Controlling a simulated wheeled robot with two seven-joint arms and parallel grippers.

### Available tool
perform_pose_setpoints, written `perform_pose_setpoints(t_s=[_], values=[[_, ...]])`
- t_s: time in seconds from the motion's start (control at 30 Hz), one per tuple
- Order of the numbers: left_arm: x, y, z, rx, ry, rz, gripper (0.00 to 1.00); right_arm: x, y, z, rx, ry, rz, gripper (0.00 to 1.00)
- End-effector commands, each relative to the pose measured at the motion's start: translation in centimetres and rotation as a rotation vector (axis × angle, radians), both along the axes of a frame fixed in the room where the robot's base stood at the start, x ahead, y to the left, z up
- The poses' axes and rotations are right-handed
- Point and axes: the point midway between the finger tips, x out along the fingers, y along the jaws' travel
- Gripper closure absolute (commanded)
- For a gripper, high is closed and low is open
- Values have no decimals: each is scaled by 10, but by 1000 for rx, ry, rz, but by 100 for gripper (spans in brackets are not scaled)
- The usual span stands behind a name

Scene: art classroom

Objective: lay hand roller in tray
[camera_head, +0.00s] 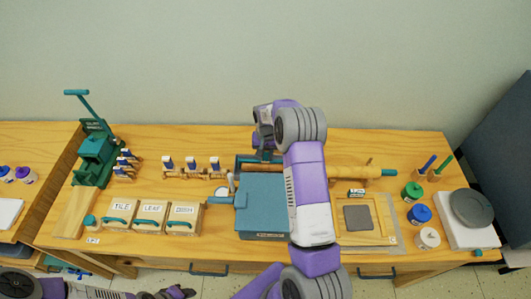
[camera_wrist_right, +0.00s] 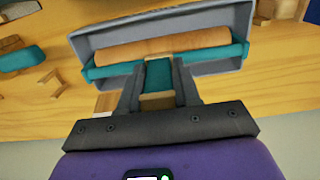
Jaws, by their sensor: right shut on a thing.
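My right gripper (camera_head: 264,154) is behind the slate-blue tray (camera_head: 262,207), at its back edge. It is shut on the teal and wood handle of the hand roller, which has a tan cylinder (camera_wrist_right: 160,46) and a teal frame. The frame's bar (camera_head: 246,160) shows beside the gripper in the head view. In the wrist view the roller overlaps the grey tray (camera_wrist_right: 172,27); whether it touches the tray is unclear. My arm hides the tray's right side. Part of my left gripper (camera_head: 174,293) seems to show at the bottom edge; its jaws are unclear.
A rolling pin (camera_head: 345,172) lies to the right, behind a framed board (camera_head: 357,218). Several jars (camera_head: 420,214) stand farther right. Labelled boxes (camera_head: 149,217) and stamps (camera_head: 191,163) are left of the tray. A green press (camera_head: 95,155) stands at the left.

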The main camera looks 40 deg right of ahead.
Motion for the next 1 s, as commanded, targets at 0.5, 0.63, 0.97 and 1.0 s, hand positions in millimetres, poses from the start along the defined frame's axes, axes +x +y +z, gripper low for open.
perform_pose_setpoints(t_s=[0.5,0.63,0.97,1.0], values=[[0,0,-1,0,0,0,57,0,0,0,-1,-2,0,38],[0,0,-1,0,0,0,57,0,0,-1,-1,-2,0,38],[0,0,-1,0,0,0,57,0,0,-1,0,0,0,17],[0,0,-1,0,0,0,57,0,0,-1,0,0,0,17]])
